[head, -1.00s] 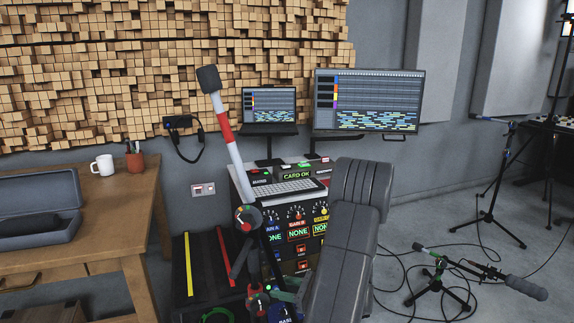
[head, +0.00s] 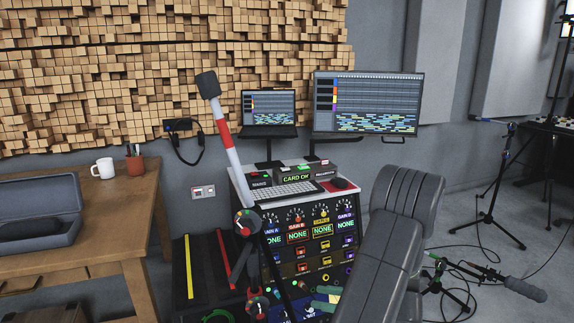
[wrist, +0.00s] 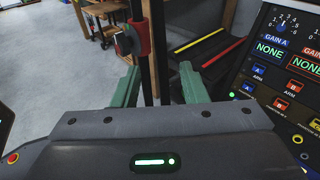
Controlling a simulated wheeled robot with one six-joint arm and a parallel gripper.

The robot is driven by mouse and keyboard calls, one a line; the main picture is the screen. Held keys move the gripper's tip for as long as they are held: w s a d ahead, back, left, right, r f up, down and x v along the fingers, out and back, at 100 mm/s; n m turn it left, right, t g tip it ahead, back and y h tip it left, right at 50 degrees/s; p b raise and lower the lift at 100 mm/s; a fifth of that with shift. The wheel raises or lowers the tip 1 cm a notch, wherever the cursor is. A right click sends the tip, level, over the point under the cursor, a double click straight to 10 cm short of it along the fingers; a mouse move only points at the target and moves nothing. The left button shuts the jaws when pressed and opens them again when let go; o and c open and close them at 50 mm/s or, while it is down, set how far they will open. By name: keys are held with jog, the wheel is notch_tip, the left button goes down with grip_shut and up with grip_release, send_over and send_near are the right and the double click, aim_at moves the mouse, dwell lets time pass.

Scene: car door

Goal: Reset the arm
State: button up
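My arm, dark grey and bulky, stands in front of the right part of the recording console (head: 295,255) in the head view. Its end reaches down past the lower picture edge. The green fingers of my gripper (head: 326,297) show in part low before the console. In the wrist view my gripper (wrist: 160,88) has its two green fingers wide apart. Dark upright poles (wrist: 162,45) appear between the fingers, one with a red clamp (wrist: 140,40). I see nothing clamped, though the fingertips are partly hidden.
A jointed stand with a red-and-white boom (head: 226,140) rises left of the console. A wooden table (head: 110,215) is at left, with a mug (head: 103,168). A laptop (head: 268,108) and monitor (head: 368,100) stand behind. Microphone stands (head: 495,195) and cables occupy the right floor.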

aim_at(281, 291)
jog(key=b+x, duration=0.1)
jog(key=x, duration=1.1)
jog(key=shift+w+a+f, duration=0.1)
jog(key=shift+a, duration=0.15)
jog(key=s+d+r+n+g+h+p, duration=0.1)
jog(key=s+d+r+g+h+p, duration=0.15)
jog(key=d+r+h+p, duration=1)
jog(key=d+r+n+g+h+p, duration=0.1)
jog(key=d+r+h+p, duration=0.2)
jog(key=r, duration=2)
jog(key=h+p, duration=0.3)
jog(key=p, duration=0.1)
jog(key=shift+s+d+r+g, duration=0.15)
jog(key=shift+d+r+g, duration=0.1)
jog(key=shift+r+g, duration=0.1)
jog(key=shift+h, duration=0.25)
